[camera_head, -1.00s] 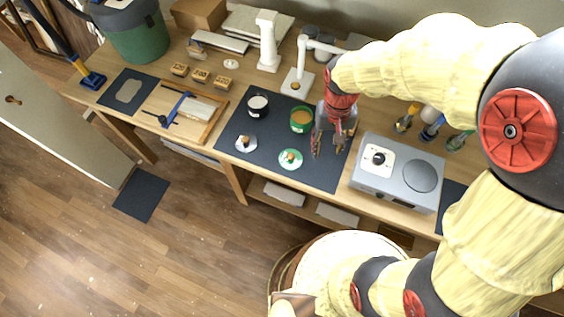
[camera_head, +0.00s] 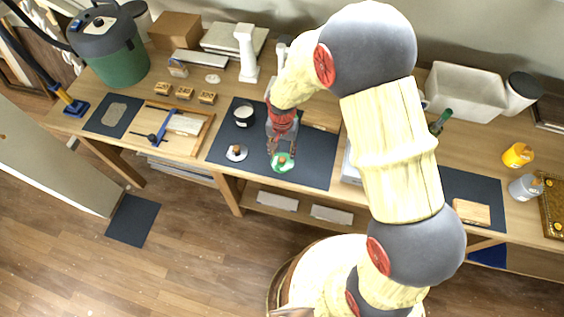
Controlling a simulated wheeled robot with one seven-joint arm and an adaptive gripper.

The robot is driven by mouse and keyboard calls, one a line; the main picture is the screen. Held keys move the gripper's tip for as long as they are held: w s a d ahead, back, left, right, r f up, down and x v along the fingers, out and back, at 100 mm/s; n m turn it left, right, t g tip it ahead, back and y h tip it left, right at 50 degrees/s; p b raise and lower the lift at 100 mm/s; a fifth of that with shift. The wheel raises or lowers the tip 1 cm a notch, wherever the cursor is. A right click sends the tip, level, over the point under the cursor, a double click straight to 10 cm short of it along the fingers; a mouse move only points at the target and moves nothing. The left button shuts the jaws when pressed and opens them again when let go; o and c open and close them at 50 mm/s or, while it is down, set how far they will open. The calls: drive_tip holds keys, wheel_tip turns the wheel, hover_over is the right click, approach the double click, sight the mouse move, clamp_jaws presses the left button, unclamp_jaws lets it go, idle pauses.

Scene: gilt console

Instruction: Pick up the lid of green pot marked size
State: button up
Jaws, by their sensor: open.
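The green lid (camera_head: 282,163), a round disc with a small knob in its middle, lies on the dark mat (camera_head: 315,158) near the front edge of the table. My gripper (camera_head: 283,152) points down over it, open, with its fingers around or just above the knob; I cannot tell whether they touch. A white lid (camera_head: 236,153) with a brown knob lies to the left. A dark pot (camera_head: 243,117) with pale contents stands behind that lid. The green pot is hidden behind my gripper and arm. No size marking is readable.
A wooden tray (camera_head: 204,136) with tools and several small wooden blocks (camera_head: 184,93) sit to the left. A white column (camera_head: 246,55) stands behind the mat. My arm covers most of the grey device on the right. The mat's front right is clear.

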sight(282, 159)
wheel_tip(282, 159, down, 5)
drive_tip(key=shift+r, duration=0.1)
drive_tip(key=shift+c, duration=0.5)
clamp_jaws()
drive_tip(key=shift+r, duration=0.1)
